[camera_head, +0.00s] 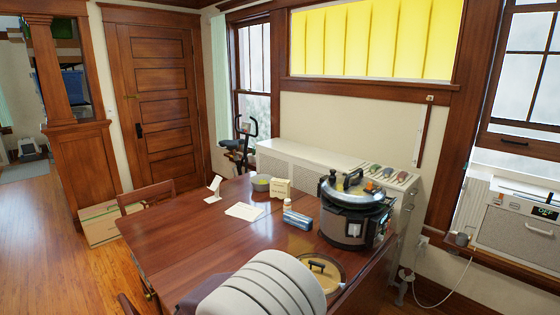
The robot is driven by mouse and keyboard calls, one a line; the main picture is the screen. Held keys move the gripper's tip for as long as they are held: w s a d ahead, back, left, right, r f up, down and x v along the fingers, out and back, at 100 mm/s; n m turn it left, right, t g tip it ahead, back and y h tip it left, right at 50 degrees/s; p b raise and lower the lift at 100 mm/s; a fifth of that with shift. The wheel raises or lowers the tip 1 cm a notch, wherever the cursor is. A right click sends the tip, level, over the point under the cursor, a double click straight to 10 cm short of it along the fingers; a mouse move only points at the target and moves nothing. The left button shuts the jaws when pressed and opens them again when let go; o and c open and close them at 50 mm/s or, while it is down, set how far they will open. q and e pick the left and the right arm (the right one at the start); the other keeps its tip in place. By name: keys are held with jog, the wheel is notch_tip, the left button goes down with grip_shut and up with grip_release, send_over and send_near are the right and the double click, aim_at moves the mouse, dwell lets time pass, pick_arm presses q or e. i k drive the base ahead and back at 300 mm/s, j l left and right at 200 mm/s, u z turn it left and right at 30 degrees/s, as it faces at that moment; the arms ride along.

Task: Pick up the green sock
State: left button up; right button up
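I cannot make out a green sock for certain in the head view. Small greenish and reddish items (388,173) lie on the right end of a pale cabinet behind the table, too small to identify. A dark purple, cloth-like piece (203,290) shows at the bottom edge, partly hidden by a white ribbed object (262,284). Neither of my grippers is in view.
A wooden table (185,243) fills the middle, holding a large pressure cooker (352,222), a round lid (322,270), a blue box (297,220), a small bowl (261,184) and paper (244,211). A cardboard box (100,224) stands left; wooden floor (50,250) is open there.

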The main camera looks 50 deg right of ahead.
aim_at(373, 169)
jog(key=k+l+z, duration=0.15)
jog(key=l+z, duration=0.3)
jog(key=k+l+z, duration=0.1)
jog(key=l+z, duration=1.25)
jog(key=i+l+z, duration=0.2)
jog(key=l+z, duration=0.25)
